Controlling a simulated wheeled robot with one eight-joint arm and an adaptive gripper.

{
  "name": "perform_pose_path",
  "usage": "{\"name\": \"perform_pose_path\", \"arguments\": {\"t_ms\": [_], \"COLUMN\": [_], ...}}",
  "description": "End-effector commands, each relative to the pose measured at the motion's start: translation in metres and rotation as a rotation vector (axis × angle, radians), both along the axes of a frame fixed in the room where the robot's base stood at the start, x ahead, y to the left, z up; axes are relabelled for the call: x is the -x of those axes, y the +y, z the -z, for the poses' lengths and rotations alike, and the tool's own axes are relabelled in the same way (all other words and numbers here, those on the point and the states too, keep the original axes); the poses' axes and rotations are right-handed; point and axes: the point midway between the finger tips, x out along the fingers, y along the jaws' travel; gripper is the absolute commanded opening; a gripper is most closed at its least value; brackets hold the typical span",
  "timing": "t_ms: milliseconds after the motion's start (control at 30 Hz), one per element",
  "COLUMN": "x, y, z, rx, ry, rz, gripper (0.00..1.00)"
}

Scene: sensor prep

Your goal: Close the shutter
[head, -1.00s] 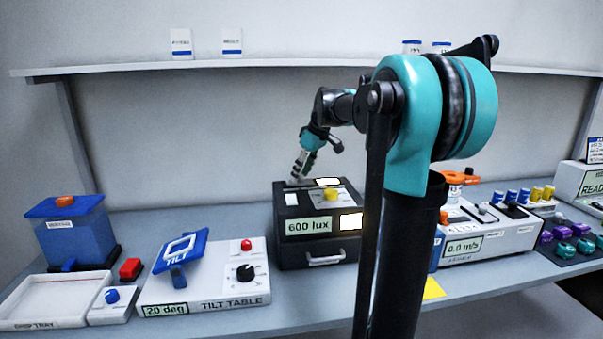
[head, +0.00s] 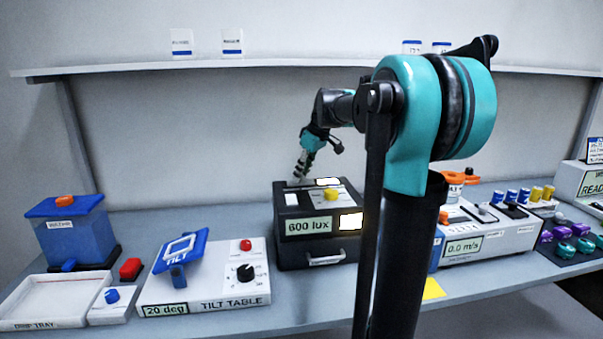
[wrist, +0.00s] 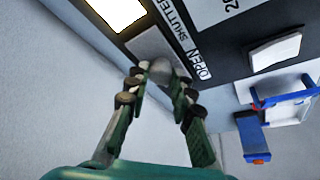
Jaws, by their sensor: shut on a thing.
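The black light box (head: 290,255) stands mid-bench, its display reading "600 lux" and a lit white panel on its front. In the wrist view, the box top (wrist: 215,50) carries a "SHUTTER" label with "OPEN" at one end. A grey plate (wrist: 150,42) lies beside the label, with a rounded grey knob (wrist: 162,70) near the "OPEN" end. My gripper (head: 301,176) is at the back left of the box top. In the wrist view my gripper (wrist: 160,88) is shut on the knob, its fingers on either side, partly hiding it. A bright window lies beyond the plate.
The tilt table (head: 210,290) with its blue tilted plate stands left of the box. A blue container (head: 75,238) and a white drip tray (head: 55,298) are farther left. A shelf (head: 250,66) runs above.

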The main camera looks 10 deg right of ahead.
Motion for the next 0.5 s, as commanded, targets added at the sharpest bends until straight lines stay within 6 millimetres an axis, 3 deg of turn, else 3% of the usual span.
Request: {"name": "perform_pose_path", "arguments": {"t_ms": [300,500], "x": [-0.001,0.000], "y": [-0.062,-0.090], "z": [0.000,0.000], "rx": [0.000,0.000], "ry": [0.000,0.000], "rz": [0.007,0.002], "gripper": [0.00,0.00]}}
